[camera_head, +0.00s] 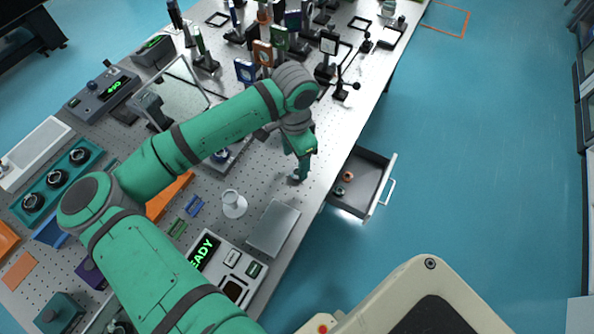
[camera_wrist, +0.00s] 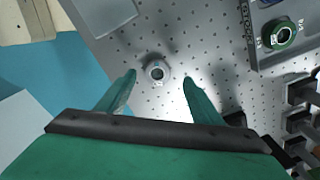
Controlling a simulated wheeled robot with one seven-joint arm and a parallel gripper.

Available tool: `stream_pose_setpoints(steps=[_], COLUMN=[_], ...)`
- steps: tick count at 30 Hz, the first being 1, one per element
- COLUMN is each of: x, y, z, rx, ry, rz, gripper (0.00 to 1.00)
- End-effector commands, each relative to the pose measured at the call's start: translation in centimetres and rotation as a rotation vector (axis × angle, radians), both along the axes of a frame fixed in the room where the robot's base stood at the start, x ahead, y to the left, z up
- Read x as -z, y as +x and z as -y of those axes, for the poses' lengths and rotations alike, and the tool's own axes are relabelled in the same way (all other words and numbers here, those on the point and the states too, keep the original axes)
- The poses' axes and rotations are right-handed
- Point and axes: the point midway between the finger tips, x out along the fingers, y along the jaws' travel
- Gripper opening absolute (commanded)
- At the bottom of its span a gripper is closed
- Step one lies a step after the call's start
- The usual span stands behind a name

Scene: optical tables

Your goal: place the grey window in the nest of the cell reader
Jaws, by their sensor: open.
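A small round grey piece with a pale centre, which looks like the grey window (camera_wrist: 157,71), lies on the perforated table top. In the head view it shows small beside my fingertips (camera_head: 293,179). My gripper (camera_wrist: 159,80) is open, with one finger on each side of the piece in the picture. I cannot tell how far above it the fingertips are. The cell reader (camera_head: 208,281) stands at the near edge of the table with a green READY display. A dark square recess (camera_head: 233,290) on its top looks like the nest, and it appears empty.
A grey flat-topped box (camera_head: 273,228) and a white round stand (camera_head: 233,204) are between my gripper and the reader. An open drawer (camera_head: 384,189) juts out on the right. Several upright optics crowd the far table. A green ring mount (camera_wrist: 280,35) is at upper right.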

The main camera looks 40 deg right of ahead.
Motion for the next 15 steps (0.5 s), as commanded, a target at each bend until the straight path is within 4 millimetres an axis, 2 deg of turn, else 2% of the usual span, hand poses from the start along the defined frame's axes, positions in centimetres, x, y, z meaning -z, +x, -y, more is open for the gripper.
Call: stream_pose_setpoints(steps=[9,15], x=[4.1,4.7], y=[-0.4,-0.3], z=[0.8,0.6], rx=[0.009,0.006], ry=[0.001,0.0], rz=[0.0,0.0], gripper=[0.6,0.6])
